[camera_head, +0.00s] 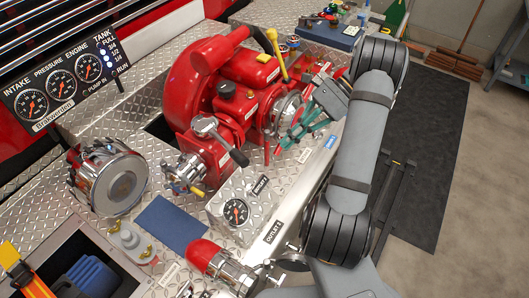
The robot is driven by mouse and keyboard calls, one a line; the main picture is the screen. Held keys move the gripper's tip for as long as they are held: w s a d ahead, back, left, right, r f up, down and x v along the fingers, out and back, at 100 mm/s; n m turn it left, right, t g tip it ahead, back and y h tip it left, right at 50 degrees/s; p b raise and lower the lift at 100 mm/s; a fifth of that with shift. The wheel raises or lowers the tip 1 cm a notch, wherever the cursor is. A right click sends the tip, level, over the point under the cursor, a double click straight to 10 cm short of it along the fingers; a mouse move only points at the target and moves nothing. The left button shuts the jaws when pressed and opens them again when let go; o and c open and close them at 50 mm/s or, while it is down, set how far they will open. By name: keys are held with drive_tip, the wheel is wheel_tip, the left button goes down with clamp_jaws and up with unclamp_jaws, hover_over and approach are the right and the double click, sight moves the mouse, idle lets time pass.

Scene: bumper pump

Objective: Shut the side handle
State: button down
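My gripper (292,137), with teal fingers, is at the right side of the red pump (228,85), close to a round chrome outlet fitting (288,108). Whether its fingers touch anything cannot be told. A thin red lever (267,152) hangs below the fitting, just left of the fingertips. Another lever with a black grip and chrome hub (235,155) is on the pump's front side, left of my gripper. I cannot tell for certain which lever is the side handle. My wrist and fingers hide part of the pump's right side.
A yellow-tipped lever (276,52) stands up behind the fitting. A gauge panel (62,83) is at the left. A large chrome cap (112,180), a blue mat (172,222) and a red-tipped nozzle (205,255) are in front. Open floor lies to the right.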

drive_tip(key=s+a+f+p, duration=0.2)
drive_tip(key=s+a+p, duration=0.1)
drive_tip(key=a, duration=0.4)
drive_tip(key=shift+a+f, duration=0.15)
drive_tip(key=shift+f, duration=0.05)
drive_tip(key=shift+f, duration=0.1)
